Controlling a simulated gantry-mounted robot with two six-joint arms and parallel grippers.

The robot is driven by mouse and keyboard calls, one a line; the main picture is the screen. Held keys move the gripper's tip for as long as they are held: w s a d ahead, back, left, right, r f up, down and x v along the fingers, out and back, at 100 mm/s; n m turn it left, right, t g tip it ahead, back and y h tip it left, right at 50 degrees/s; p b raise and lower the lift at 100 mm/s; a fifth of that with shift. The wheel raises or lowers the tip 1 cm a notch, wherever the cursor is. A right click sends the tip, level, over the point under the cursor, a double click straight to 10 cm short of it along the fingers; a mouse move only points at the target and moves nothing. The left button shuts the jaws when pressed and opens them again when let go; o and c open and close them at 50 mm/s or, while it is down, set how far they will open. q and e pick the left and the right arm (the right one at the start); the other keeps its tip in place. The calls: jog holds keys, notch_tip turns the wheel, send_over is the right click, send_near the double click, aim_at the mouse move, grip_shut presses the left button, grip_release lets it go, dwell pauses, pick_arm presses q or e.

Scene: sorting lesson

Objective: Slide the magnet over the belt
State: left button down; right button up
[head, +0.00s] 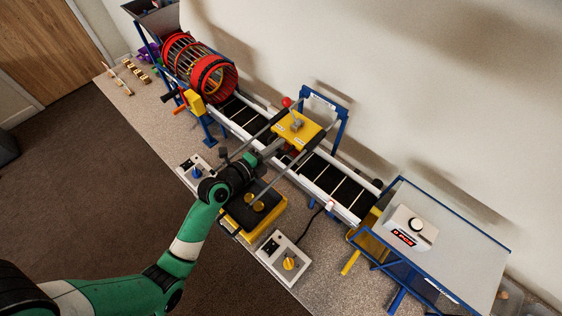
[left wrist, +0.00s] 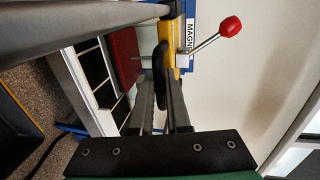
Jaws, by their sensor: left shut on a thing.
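The magnet carriage (head: 297,128) is a yellow plate on two grey rails, standing above the belt in the head view. The belt (head: 340,185) is black with pale slats, running from the drum to the lower right. My left gripper (head: 277,146) reaches the carriage's near side. In the left wrist view it (left wrist: 161,90) is shut on a dark rounded handle (left wrist: 161,62). My right gripper is not in view.
A red-ringed drum (head: 198,68) stands at the belt's upper left. A yellow tray (head: 240,218) with round pieces lies below my left wrist. A control box (head: 283,257) and a blue-framed table (head: 460,240) with a scale (head: 408,230) stand to the right.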

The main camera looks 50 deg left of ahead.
pick_arm(q)
jog(key=c, duration=0.9)
grip_release()
jog(key=shift+w, duration=0.1)
jog(key=v, duration=1.1)
jog(key=shift+s+r, duration=0.1)
jog(key=shift+s, duration=0.25)
